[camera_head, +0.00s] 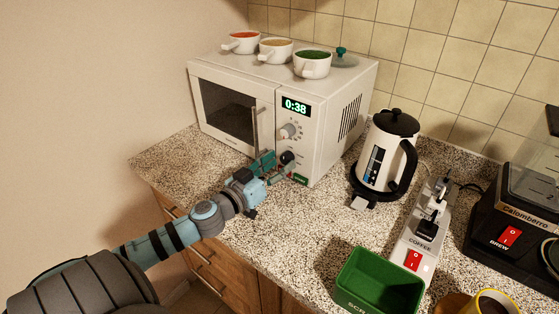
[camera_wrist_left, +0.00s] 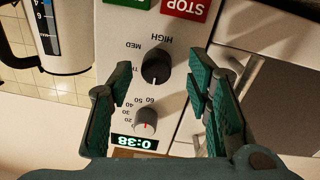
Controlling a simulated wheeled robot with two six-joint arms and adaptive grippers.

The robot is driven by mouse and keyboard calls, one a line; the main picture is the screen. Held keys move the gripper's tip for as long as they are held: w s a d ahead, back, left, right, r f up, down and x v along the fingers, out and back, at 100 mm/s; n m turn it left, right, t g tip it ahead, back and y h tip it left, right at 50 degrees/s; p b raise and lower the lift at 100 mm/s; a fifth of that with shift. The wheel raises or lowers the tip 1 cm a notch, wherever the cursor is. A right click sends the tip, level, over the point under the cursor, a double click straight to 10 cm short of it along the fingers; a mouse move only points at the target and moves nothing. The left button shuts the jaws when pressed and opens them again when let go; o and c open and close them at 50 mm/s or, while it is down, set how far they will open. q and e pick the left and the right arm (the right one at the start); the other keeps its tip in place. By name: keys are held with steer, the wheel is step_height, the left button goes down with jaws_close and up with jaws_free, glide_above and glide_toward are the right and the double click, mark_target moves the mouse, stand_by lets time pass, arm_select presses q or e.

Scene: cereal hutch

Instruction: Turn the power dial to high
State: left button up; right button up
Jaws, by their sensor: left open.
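The white microwave (camera_head: 318,140) stands on the counter with its door closed and its display at 0:38. The power dial (camera_wrist_left: 155,67) is the black knob, with HIGH and MED printed around it. It also shows in the head view (camera_head: 288,157), partly hidden by my gripper. I cannot tell for sure where its pointer stands. My left gripper (camera_wrist_left: 161,76) is open in front of the panel, with one finger on each side of the dial and a gap to each. It also shows low at the panel in the head view (camera_head: 281,168). My right gripper is out of view.
The timer dial (camera_wrist_left: 145,121) is close to the power dial. A red STOP button (camera_wrist_left: 185,6) and a green button (camera_head: 300,180) lie below. A kettle (camera_head: 386,155) stands right of the microwave. Cups, including a green-filled one (camera_head: 312,65), stand on top. A green bin (camera_head: 380,281) is in front.

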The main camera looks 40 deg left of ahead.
arm_select(q)
steer(key=shift+w+d+r, duration=0.2)
steer(key=shift+w, duration=0.2)
steer(key=shift+w+f, duration=0.1)
jaws_close()
